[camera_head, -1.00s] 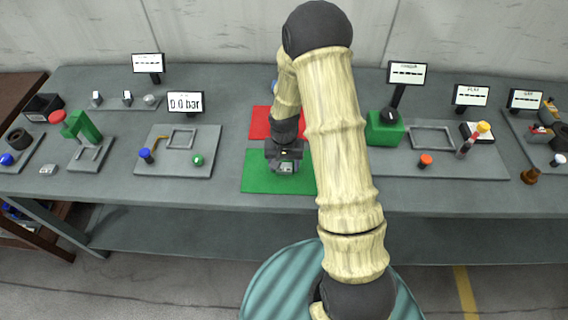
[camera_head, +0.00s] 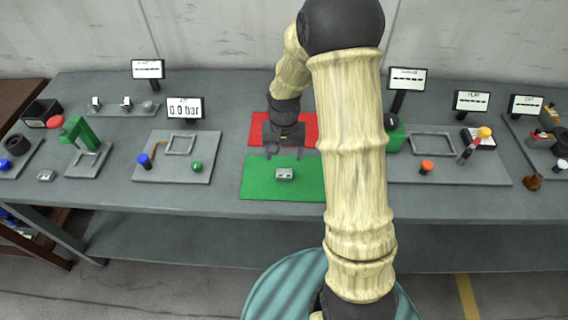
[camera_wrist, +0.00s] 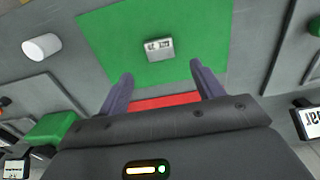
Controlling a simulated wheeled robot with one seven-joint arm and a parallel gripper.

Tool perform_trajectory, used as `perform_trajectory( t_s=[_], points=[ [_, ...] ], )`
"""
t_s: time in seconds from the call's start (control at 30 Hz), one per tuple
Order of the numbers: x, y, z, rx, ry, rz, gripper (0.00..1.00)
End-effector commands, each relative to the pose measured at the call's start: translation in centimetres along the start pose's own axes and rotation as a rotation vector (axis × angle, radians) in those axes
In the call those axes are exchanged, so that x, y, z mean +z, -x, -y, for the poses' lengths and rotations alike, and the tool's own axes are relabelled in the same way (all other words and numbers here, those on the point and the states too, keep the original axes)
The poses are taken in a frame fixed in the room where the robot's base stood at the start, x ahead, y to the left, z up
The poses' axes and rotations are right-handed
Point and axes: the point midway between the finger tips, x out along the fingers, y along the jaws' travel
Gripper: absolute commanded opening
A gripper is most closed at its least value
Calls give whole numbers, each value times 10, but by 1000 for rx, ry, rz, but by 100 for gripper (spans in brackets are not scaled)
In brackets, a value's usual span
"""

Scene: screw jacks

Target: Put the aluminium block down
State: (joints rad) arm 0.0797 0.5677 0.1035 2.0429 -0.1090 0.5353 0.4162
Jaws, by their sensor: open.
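The aluminium block (camera_head: 284,174), a small silver-grey block, lies on the green mat (camera_head: 262,186). It also shows in the wrist view (camera_wrist: 159,49), with round marks on its face, lying on the green mat (camera_wrist: 105,50). My gripper (camera_head: 287,154) is open and empty, apart from the block and behind it, near the border of the green and red mats. In the wrist view the two fingers (camera_wrist: 160,78) are spread wide with nothing between them. The red mat (camera_head: 258,128) is partly hidden by my gripper and arm.
To the left stand a fixture plate (camera_head: 180,174) with a blue knob and green button, a 0.0 bar display (camera_head: 185,108) and a green press (camera_head: 85,132). To the right are a green box (camera_head: 396,138), an orange button (camera_head: 427,166) and a lever (camera_head: 468,152).

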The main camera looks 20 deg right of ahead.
Motion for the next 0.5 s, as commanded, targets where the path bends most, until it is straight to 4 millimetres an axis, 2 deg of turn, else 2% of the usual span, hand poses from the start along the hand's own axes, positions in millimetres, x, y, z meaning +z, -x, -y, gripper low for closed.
perform_trajectory(
  t_s=[0.1, 0.2, 0.5],
  points=[
    [-1, 19, 0, -1, 1, -4, 67],
    [0, 30, 0, -1, 1, -2, 67],
    [0, 36, 0, 0, 1, 1, 67]
  ],
)
